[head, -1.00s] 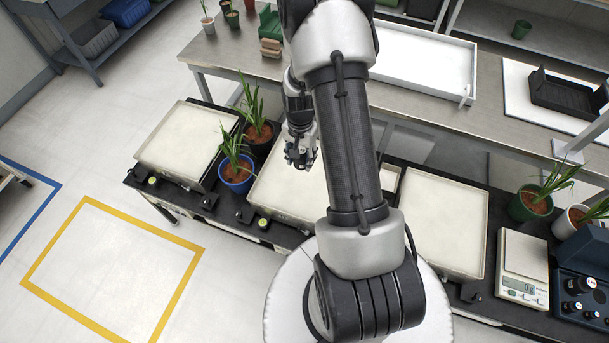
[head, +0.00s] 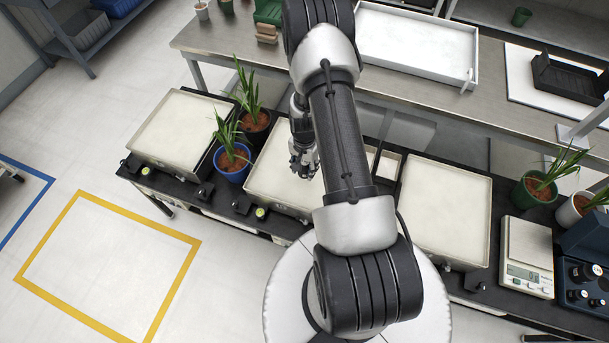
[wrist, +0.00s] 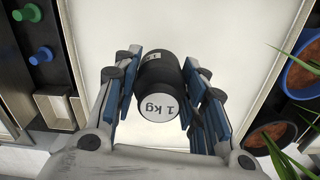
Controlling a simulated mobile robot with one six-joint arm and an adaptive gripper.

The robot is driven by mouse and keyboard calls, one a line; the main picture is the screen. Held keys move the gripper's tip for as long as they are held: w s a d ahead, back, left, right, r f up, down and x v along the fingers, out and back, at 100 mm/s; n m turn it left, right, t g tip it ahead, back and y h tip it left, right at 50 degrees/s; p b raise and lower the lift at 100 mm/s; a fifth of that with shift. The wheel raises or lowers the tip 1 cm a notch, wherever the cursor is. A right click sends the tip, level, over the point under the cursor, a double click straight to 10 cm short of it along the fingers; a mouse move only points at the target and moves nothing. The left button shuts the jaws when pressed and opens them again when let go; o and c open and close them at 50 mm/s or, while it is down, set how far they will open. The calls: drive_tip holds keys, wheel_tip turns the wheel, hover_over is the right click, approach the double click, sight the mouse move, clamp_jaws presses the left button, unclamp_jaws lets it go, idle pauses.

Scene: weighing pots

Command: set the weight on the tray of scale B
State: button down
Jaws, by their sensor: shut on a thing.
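The weight (wrist: 160,88), a black cylinder with a white end label reading "1 kg", lies between the blue-padded fingers of my gripper (wrist: 160,75) in the wrist view. My gripper is shut on it. In the head view my gripper (head: 303,168) hangs over the pale tray of the middle scale (head: 270,182); the weight cannot be made out there. The wrist view shows that tray (wrist: 235,40) below the weight; the gap between them cannot be judged. Other large scale trays stand at left (head: 180,128) and right (head: 445,215). No scale letter is readable.
A blue plant pot (head: 232,164) and a dark plant pot (head: 256,128) stand between the left and middle scales. A small bench scale (head: 527,252) and a green pot (head: 533,190) stand at right. A steel workbench (head: 230,37) runs behind. The middle tray's visible surface is clear.

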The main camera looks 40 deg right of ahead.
sight(304, 174)
drive_tip(key=shift+f+b, duration=0.65)
drive_tip(key=shift+f, duration=1.55)
drive_tip(key=shift+f, duration=0.15)
drive_tip(key=c, duration=1)
unclamp_jaws()
